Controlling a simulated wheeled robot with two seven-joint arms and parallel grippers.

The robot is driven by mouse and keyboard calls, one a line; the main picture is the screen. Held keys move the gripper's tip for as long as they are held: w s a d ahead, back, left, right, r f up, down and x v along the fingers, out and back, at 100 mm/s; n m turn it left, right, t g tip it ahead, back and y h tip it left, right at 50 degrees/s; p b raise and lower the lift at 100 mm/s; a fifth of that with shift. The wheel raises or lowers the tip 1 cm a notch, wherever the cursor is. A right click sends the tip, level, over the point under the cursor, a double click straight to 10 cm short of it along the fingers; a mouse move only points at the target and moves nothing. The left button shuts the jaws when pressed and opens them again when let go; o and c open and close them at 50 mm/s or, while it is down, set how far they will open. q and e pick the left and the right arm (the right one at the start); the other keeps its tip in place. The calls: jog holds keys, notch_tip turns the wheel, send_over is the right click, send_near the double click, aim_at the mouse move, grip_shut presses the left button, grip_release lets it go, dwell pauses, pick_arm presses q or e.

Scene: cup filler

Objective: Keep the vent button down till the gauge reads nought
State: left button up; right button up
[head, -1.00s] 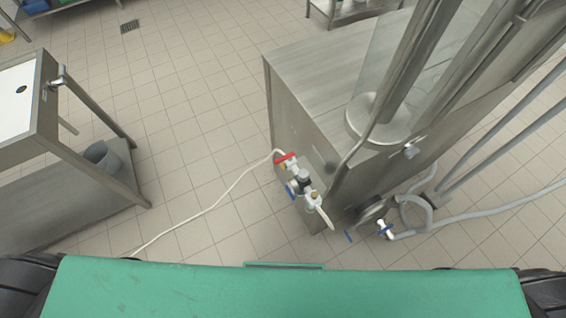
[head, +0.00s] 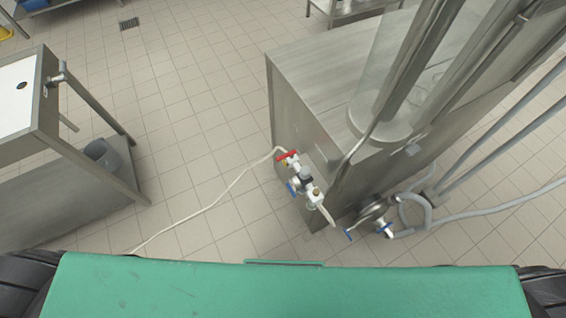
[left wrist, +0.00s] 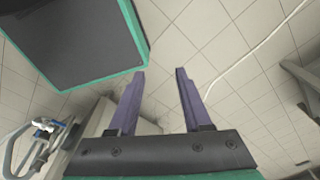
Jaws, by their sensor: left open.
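In the head view a small valve assembly (head: 305,184) with a red handle (head: 287,155) and a blue handle (head: 292,188) is mounted low on the side of the steel machine (head: 310,110). Any vent button or gauge on it is too small to make out. My left gripper (left wrist: 160,84) shows in the left wrist view, its two purple fingers apart with nothing between them. It is over the tiled floor, away from the valve assembly. Neither gripper shows in the head view.
A second blue-handled valve (head: 385,230) with grey hoses (head: 480,213) is at the machine's lower right. A white hose (head: 205,209) runs across the floor. A steel sink stand (head: 75,150) with a grey bucket (head: 100,153) is at left.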

pick_arm(q)
jog(key=shift+w, duration=0.1)
grip_shut()
dwell(1.1)
dwell(0.6)
